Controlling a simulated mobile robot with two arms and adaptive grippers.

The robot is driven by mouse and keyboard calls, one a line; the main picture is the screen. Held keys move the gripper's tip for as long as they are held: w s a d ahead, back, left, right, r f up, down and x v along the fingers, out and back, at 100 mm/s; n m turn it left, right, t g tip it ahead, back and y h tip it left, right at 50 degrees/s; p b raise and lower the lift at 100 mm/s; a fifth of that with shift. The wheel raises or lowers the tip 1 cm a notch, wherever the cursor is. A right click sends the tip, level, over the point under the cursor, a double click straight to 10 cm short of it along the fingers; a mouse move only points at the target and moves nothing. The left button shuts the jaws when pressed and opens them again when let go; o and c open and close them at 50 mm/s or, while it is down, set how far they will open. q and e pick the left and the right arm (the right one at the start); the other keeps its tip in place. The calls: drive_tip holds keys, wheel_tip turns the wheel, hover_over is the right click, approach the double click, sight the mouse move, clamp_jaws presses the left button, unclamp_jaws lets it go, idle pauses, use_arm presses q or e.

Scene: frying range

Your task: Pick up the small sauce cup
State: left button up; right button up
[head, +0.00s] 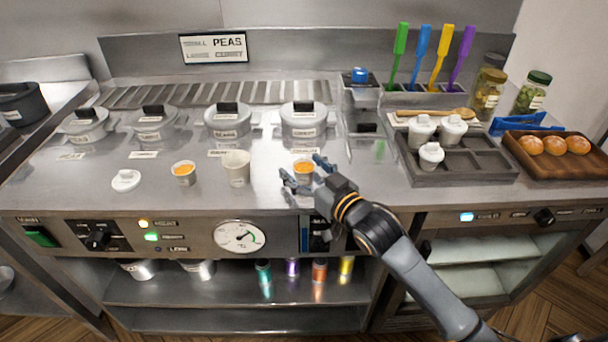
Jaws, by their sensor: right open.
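A small sauce cup (303,168) with orange contents stands upright on the steel counter. My right gripper (305,175) is open at this cup, with one finger to its front left and the other to its right. I cannot tell whether the fingers touch it. Another small cup (184,174) with orange contents stands further left, and a taller pale cup (236,168) stands between them. A white lid (126,180) lies on the counter at the left. My left gripper is not in view.
Several lidded pots (228,122) line the back of the counter. A grey compartment tray (460,170) with lidded white cups is to the right, beside a wooden tray (530,170) of buns. Coloured-handled tools (422,55) stand behind. The front left counter is mostly clear.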

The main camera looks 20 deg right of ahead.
drive_tip(key=c, duration=1.1)
drive_tip(key=shift+o, duration=0.2)
drive_tip(key=shift+r, duration=0.5)
wheel_tip(320, 180, up, 2)
drive_tip(key=shift+r, duration=0.2)
drive_tip(key=s+a+r+p, duration=0.2)
drive_tip(key=s+r+p, duration=0.1)
drive_tip(key=s+r, duration=0.2)
drive_tip(key=s+a+r+p, duration=0.3)
drive_tip(key=s+r+p, duration=0.1)
drive_tip(key=s, duration=0.4)
drive_tip(key=shift+a+r+p, duration=0.25)
drive_tip(key=shift+r+p, duration=0.05)
drive_tip(key=shift+r, duration=0.05)
